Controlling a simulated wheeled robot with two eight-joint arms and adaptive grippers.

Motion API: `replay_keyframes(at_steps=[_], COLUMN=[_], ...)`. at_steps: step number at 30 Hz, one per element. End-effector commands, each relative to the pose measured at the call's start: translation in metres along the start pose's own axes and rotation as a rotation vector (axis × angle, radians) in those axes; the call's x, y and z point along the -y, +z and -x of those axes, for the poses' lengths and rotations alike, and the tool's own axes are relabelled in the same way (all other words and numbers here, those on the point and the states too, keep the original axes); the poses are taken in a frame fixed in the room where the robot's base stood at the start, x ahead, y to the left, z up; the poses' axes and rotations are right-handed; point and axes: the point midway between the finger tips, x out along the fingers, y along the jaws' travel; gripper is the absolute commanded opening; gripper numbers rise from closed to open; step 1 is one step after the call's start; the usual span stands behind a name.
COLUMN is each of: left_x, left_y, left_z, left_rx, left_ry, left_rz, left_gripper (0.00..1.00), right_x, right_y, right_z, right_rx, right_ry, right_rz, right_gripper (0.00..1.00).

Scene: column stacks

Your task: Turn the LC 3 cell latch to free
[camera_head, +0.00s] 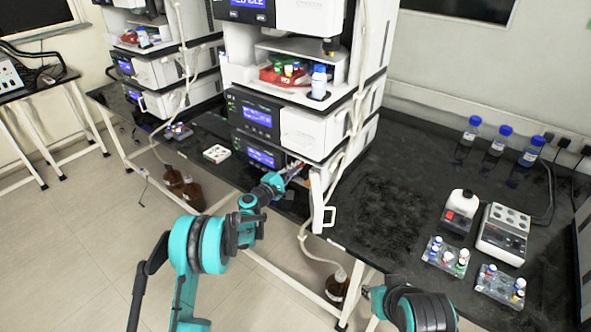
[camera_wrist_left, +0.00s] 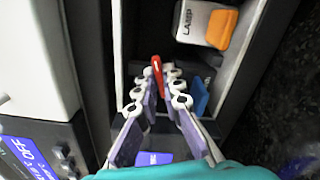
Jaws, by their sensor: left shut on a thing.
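My left gripper (camera_head: 290,174) reaches into the open bay of the bottom unit in the near stack. In the left wrist view its fingers (camera_wrist_left: 157,88) are closed around a thin red lever, which I take as the cell latch (camera_wrist_left: 157,70). The lever's red end stands out beyond the fingertips, pointing up the picture. Its base is hidden between the fingers. In the head view the latch is too small to make out.
The unit's white door (camera_head: 318,200) hangs open beside my left gripper. A white lamp block with an orange part (camera_wrist_left: 222,27) and a blue tab (camera_wrist_left: 200,97) sit close by in the bay. Blue-capped bottles (camera_head: 497,140) and vial racks (camera_head: 447,256) stand on the right bench.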

Motion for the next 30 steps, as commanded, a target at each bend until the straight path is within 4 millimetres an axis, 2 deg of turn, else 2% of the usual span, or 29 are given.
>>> replay_keyframes(at_steps=[6, 13, 30], left_x=[0.0015, 0.0015, 0.0016], left_y=[0.0001, 0.0002, 0.0005], left_z=[0.0002, 0.0002, 0.0002], left_rx=[0.001, 0.001, 0.002], left_ry=[-0.001, -0.001, -0.002], left_rz=[-0.168, -0.287, -0.356], left_gripper=[0.0, 0.0, 0.0], right_x=[0.0, 0.0, 0.0], right_y=[0.0022, 0.0032, 0.0037], right_z=[-0.003, -0.0045, -0.0051], right_rx=[0.0, 0.0, 0.0], right_ry=[0.0, 0.0, 0.0], right_rz=[0.0, 0.0, 0.0], right_gripper=[0.28, 0.28, 0.28])
